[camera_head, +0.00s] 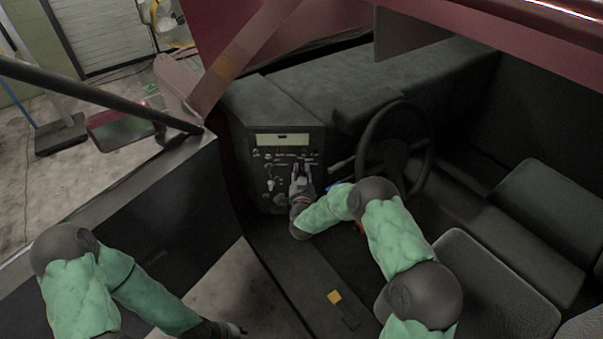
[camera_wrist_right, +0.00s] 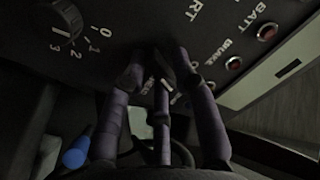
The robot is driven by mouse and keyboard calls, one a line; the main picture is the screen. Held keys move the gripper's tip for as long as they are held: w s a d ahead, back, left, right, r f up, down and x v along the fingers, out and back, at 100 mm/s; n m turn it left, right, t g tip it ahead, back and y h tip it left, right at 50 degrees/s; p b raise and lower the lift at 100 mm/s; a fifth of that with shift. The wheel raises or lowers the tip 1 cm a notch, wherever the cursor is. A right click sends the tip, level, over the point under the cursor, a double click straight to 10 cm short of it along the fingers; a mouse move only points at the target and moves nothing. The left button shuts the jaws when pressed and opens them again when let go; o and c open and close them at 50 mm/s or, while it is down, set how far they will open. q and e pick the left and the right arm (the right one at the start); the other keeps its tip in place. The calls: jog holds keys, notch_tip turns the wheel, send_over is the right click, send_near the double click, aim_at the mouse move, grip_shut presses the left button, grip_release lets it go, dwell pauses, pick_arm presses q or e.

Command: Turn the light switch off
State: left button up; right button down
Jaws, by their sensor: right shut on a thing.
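The dark control panel (camera_head: 285,160) stands at the left of the cab, with several small knobs and switches. My right gripper (camera_head: 300,172) is at the panel's right part, its fingers against the face. In the right wrist view, my right gripper (camera_wrist_right: 165,62) is shut on a small dark control, which I take for the light switch. The fingers hide most of it, so its setting cannot be read. My left gripper (camera_head: 235,329) is low at the bottom edge, away from the panel; its fingers are too small to tell open from shut.
A rotary knob (camera_wrist_right: 62,20) marked 0 to 3 sits left of my right fingers. Red indicators (camera_wrist_right: 233,63) lie to the right. The steering wheel (camera_head: 398,150) is right of my right gripper. Black seats (camera_head: 495,285) fill the lower right.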

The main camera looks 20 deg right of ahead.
jog(key=shift+f+n+b, duration=0.1)
jog(key=shift+n+b, duration=0.7)
jog(key=shift+n, duration=2)
jog(key=shift+d, duration=0.1)
jog(key=c, duration=1.1)
grip_release()
jog(key=shift+c, duration=0.2)
jog(key=shift+s+d, duration=0.1)
jog(key=shift+n, duration=0.3)
jog(key=v, duration=1.2)
